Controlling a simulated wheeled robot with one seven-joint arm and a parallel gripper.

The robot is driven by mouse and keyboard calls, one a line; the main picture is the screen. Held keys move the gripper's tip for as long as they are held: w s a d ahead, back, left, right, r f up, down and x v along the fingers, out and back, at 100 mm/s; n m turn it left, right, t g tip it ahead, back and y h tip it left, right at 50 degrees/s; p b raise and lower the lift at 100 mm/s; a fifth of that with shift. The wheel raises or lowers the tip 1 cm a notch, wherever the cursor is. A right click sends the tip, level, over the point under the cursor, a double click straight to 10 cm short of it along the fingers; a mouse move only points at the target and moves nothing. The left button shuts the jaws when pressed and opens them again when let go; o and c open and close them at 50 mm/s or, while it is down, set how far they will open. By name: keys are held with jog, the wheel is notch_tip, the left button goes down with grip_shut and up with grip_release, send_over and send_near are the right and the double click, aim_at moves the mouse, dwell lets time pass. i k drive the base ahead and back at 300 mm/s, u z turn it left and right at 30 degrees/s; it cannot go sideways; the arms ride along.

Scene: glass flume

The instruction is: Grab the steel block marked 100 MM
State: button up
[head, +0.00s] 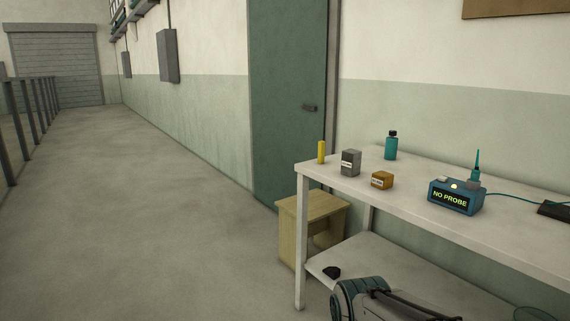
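A grey metal-looking block (350,158) stands upright on the white table (415,200), near its left end. It has a white label on its front face, and the marking is too small to read. A shorter orange-brown block (382,180), also with a white label, sits just to its right and nearer the front edge. A thin yellow cylinder (321,152) stands to the left of the grey block. Part of my arm shows at the bottom of the picture, below the tabletop. My gripper is not in view.
A teal bottle (391,147) stands behind the blocks. A blue box (456,197) reading "NO PROBE" sits to the right with a cable. The floor on the left is clear, with a railing (30,105) beyond.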

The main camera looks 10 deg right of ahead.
aim_at(351, 159)
jog(key=u, duration=0.55)
jog(key=i, duration=3.3)
jog(key=z, duration=2.95)
